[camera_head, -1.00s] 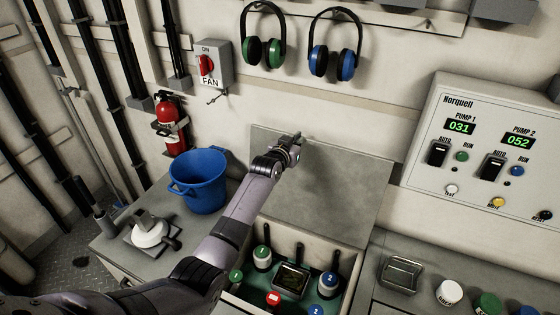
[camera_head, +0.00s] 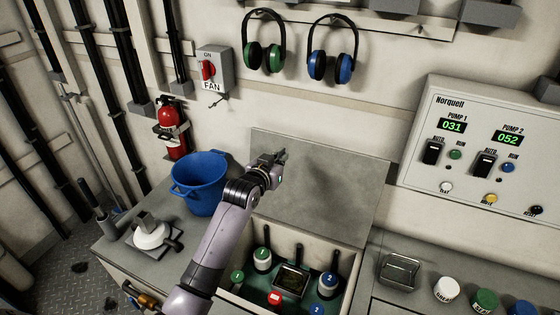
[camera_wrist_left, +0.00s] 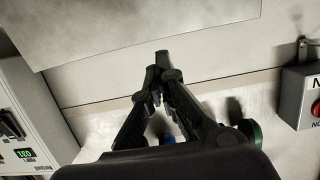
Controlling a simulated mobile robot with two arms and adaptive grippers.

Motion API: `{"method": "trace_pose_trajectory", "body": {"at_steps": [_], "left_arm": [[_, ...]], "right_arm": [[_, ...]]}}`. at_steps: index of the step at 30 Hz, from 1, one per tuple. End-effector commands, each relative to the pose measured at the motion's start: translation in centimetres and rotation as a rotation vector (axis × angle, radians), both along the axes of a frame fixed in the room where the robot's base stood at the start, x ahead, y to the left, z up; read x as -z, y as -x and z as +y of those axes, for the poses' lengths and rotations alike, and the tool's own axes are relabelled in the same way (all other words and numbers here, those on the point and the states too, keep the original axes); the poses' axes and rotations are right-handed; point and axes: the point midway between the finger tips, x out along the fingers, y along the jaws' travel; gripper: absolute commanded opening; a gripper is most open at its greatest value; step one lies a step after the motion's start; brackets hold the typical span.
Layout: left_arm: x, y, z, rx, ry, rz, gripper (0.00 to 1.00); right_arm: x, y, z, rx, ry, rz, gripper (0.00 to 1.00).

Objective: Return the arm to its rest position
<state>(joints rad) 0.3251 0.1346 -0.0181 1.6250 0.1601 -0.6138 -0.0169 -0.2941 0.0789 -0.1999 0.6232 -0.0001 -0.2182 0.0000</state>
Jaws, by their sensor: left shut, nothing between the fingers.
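My left arm comes in from the bottom of the head view. Its gripper (camera_head: 279,157) is over the left part of the raised grey lid (camera_head: 335,190), to the right of the blue bucket. In the left wrist view my left gripper (camera_wrist_left: 158,66) has its fingers together with nothing between them. The lid fills the top of that view, apart from the fingers. My right gripper is in neither view.
The open bin (camera_head: 337,305) below holds several numbered items and a small screen device (camera_head: 291,281). A blue bucket (camera_head: 200,188) stands close to my left forearm. A fan switch (camera_head: 214,72), ear defenders (camera_head: 264,56) and a pump panel (camera_head: 480,150) are on the wall.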

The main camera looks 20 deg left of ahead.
Motion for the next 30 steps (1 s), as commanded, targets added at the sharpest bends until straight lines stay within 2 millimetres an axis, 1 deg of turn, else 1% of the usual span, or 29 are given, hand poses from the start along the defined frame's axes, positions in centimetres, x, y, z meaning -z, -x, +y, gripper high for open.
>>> {"method": "trace_pose_trajectory", "body": {"at_steps": [1,3,8,11,13,14,15,17,18,20,21,24,27,30], "left_arm": [[0.0,0.4,0.0,0.0,-0.001,-0.001,0.0],[-0.1,0.7,0.0,0.0,-0.001,0.0,0.0],[-0.2,1.0,0.0,0.0,0.0,0.002,0.0],[0.9,2.0,-0.3,0.005,-0.006,0.032,0.0],[2.8,3.9,-0.8,0.014,-0.015,0.088,0.0],[3.9,5.0,-1.1,0.018,-0.021,0.12,0.0],[5.5,6.9,-1.5,0.026,-0.031,0.172,0.0],[8.0,10.3,-2.2,0.038,-0.046,0.263,0.0],[9.6,12.9,-2.7,0.047,-0.056,0.329,0.0],[11.7,16.9,-3.3,0.058,-0.073,0.427,0.0],[12.8,19.5,-3.6,0.064,-0.081,0.487,0.0],[14.6,25.1,-4.2,0.076,-0.098,0.616,0.0],[15.6,29.4,-4.6,0.084,-0.108,0.712,0.0],[16.0,33.0,-4.7,0.088,-0.117,0.791,0.0]], "right_arm": [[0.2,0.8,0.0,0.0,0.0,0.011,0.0],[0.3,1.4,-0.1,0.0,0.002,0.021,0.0],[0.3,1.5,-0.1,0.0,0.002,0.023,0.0],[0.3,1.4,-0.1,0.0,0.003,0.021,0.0],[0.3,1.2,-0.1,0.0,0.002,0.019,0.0],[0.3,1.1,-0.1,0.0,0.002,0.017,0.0],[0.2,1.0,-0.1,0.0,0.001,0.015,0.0],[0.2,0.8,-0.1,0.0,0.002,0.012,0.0],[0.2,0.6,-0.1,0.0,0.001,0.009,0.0],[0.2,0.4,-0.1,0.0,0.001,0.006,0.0],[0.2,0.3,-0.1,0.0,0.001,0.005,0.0],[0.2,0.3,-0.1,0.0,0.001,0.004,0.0],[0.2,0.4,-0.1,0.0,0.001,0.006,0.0],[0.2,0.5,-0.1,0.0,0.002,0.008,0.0]]}}
